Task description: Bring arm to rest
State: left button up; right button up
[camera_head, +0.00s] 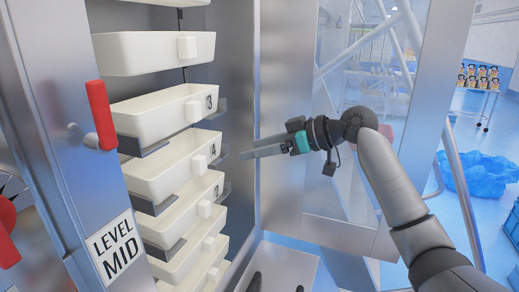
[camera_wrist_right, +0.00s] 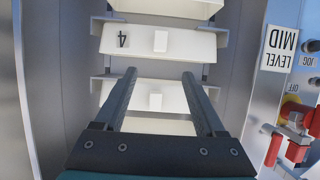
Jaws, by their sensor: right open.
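My right gripper (camera_head: 247,153) is in front of the open rack of white bins, its fingers pointing left toward them. It is open and nothing shows between its fingers. In the right wrist view its two dark fingers (camera_wrist_right: 160,76) stand apart, with the bin marked 4 (camera_wrist_right: 185,45) beyond them. In the head view the bin marked 4 (camera_head: 165,170) is left of the fingertips, and the bin marked 3 (camera_head: 155,119) is above it. My right arm reaches in from the lower right. My left gripper is not in view.
A cabinet post with a red handle (camera_head: 101,115) and a LEVEL MID sign (camera_head: 115,248) stands left of the bins. A metal panel (camera_head: 290,110) stands behind the gripper. Blue bags (camera_head: 475,175) lie on the floor at right. Small dark shapes at the bottom edge are unclear.

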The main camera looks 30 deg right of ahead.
jog(key=shift+s, duration=0.1)
dwell(0.4)
jog(key=s+a+f+m+g+h, duration=0.1)
jog(key=s+a+f, duration=0.25)
jog(key=f, duration=0.45)
jog(key=s+a+f+g+h, duration=0.2)
jog(key=s+f, duration=0.2)
jog(key=f, duration=0.4)
jog(key=s+a+f+m+g+h, duration=0.1)
jog(key=s+a+f, duration=0.25)
jog(key=f, duration=0.55)
jog(key=s+f+m+g+h, duration=0.15)
jog(key=s+f, duration=0.25)
jog(key=s, duration=0.6)
jog(key=s+f+m+g+h, duration=0.1)
jog(key=s+f+m+h, duration=0.2)
jog(key=s, duration=0.8)
notch_tip(320, 180, down, 27)
jog(key=s+g+b, duration=0.2)
jog(key=s+b, duration=0.1)
jog(key=s+d+f+b, duration=0.2)
jog(key=s+f+b, duration=0.1)
jog(key=s+f, duration=1.1)
jog(key=shift+s+f+g+h, duration=0.25)
jog(key=shift+f+g+h, duration=0.1)
jog(key=shift+f, duration=0.05)
